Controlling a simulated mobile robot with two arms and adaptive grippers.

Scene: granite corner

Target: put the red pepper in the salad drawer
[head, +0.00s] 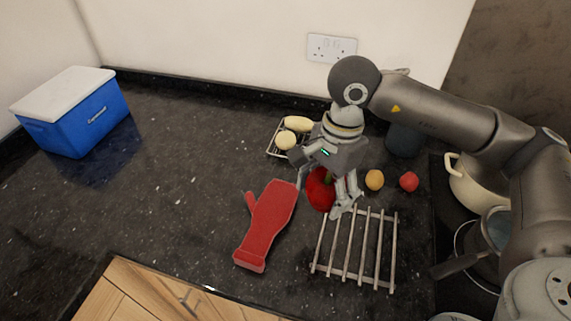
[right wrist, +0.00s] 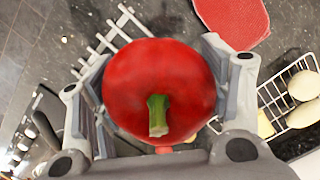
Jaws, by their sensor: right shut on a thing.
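The red pepper (head: 319,192) with its green stem is between the fingers of my right gripper (head: 325,186), which is shut on it. In the right wrist view the pepper (right wrist: 160,85) fills the middle, a finger on each side and the stem facing the camera. The pepper is over the counter, between a red oven mitt and a metal rack; I cannot tell whether it touches the counter. My left gripper is not in view. I cannot make out a salad drawer in these frames.
The oven mitt (head: 266,224) and rack (head: 345,247) lie nearby. A wire basket (head: 272,150) with pale produce is behind. A yellow fruit (head: 374,180), a red fruit (head: 409,181) and a cream pot (head: 466,184) are right. A blue cooler (head: 75,118) stands far left; the left counter is clear.

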